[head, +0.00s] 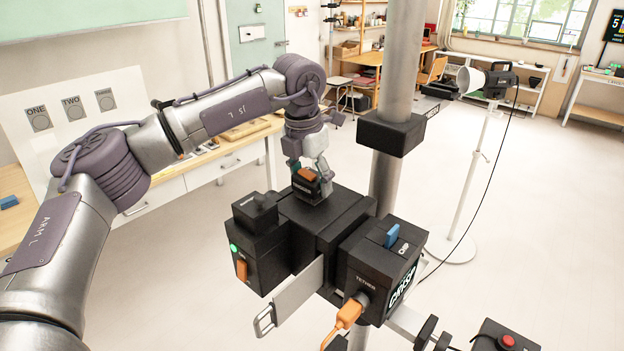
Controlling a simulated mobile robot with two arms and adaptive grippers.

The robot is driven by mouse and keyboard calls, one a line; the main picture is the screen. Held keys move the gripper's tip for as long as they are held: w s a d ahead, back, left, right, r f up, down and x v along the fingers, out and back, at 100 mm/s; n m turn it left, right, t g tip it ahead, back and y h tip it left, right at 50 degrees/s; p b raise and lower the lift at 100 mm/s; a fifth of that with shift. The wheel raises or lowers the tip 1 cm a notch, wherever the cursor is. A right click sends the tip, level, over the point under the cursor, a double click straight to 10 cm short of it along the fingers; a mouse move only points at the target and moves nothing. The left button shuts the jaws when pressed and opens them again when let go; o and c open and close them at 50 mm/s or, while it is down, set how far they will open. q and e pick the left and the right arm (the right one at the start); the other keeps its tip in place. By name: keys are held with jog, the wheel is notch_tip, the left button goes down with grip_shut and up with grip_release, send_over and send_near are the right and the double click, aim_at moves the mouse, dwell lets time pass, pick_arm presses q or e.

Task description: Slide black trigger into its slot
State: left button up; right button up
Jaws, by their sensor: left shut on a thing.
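My left gripper (310,178) is shut on a small black piece (311,190) with an orange part on top, which looks like the black trigger. The piece is at the top of the black camera rig (322,218) on the grey pole. Its lower edge is at or just above the rig's top face; I cannot tell if it is seated. The slot is hidden by the piece and my gripper. My right gripper is not in view.
A black box with a green light (259,238) is at the rig's left. A box with a blue tab (391,236) and an orange cable plug (350,312) is at its right. The grey pole (385,185) rises close behind. A white lamp stand (478,180) is farther right.

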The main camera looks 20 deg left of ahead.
aim_at(305, 174)
pick_arm(q)
jog(key=o, duration=1.3)
jog(key=shift+c, duration=0.2)
jog(key=r, duration=0.4)
jog(key=s+r, duration=0.1)
jog(key=r, duration=0.7)
jog(key=shift+s+a, duration=0.3)
jog(key=shift+s, duration=0.05)
jog(key=shift+f, duration=0.15)
